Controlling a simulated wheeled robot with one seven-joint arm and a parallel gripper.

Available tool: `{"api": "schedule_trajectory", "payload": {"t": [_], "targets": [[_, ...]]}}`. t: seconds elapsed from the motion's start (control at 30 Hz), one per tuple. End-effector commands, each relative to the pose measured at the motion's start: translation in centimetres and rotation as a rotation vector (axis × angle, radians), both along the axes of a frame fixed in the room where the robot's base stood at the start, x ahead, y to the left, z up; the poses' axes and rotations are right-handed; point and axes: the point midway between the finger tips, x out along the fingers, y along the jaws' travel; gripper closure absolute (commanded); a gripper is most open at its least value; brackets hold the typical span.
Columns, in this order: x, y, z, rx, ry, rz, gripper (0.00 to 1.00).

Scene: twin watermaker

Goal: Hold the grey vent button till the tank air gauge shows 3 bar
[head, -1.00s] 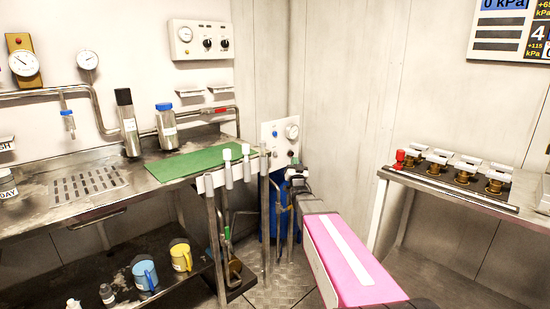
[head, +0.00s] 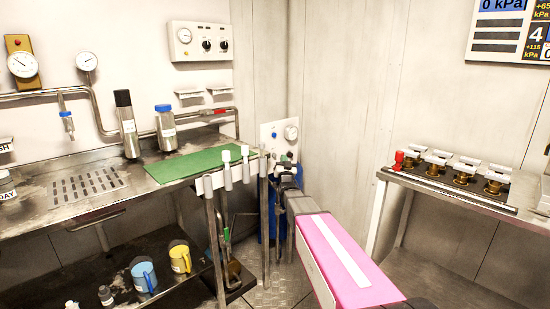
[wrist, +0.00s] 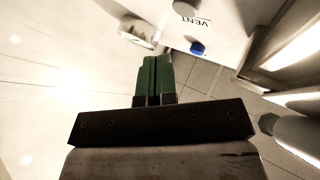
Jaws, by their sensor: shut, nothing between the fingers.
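The white panel (head: 267,144) in the corner carries the round air gauge (head: 291,132), whose needle is too small to read. In the wrist view the gauge (wrist: 138,33) shows edge-on near the fingertips, and a VENT label (wrist: 194,20) is upside down. A pale grey round part at the top edge, beside the label, looks like the vent button (wrist: 185,8). My gripper (wrist: 153,66) has its green fingers shut and empty, apart from that button in the picture. In the head view my gripper (head: 286,160) is in front of the panel's lower part, covering the button area.
A blue knob (wrist: 198,48) sits near the VENT label. A steel counter with a green mat (head: 188,166) and white-handled taps (head: 227,168) stands left of my arm. A bench with brass valves (head: 462,172) stands right. Wall surrounds the corner.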

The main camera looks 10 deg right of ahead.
Motion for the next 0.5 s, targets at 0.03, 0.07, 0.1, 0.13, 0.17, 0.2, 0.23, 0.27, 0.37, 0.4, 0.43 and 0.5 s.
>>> {"api": "schedule_trajectory", "payload": {"t": [0.03,0.07,0.1,0.13,0.17,0.2,0.23,0.27,0.37,0.4,0.43,0.5], "targets": [[0.7,0.3,0.0,0.0,0.0,0.001,1.0],[0.9,0.5,0.0,0.0,0.0,0.0,1.0],[1.1,0.7,0.0,0.0,0.0,0.0,1.0],[1.3,0.8,0.0,0.0,0.0,0.0,1.0],[1.4,0.9,0.0,0.0,0.0,0.0,1.0],[1.6,1.0,0.0,0.0,0.0,-0.001,1.0],[1.7,1.1,0.0,0.0,0.0,-0.001,1.0],[1.8,1.2,0.0,0.0,0.0,-0.001,1.0],[1.9,1.3,0.0,0.0,0.0,-0.001,1.0],[1.9,1.4,0.0,0.0,0.0,-0.001,1.0],[1.9,1.4,0.0,0.0,0.0,-0.001,1.0],[1.9,1.4,0.0,0.0,0.0,-0.001,1.0]]}}
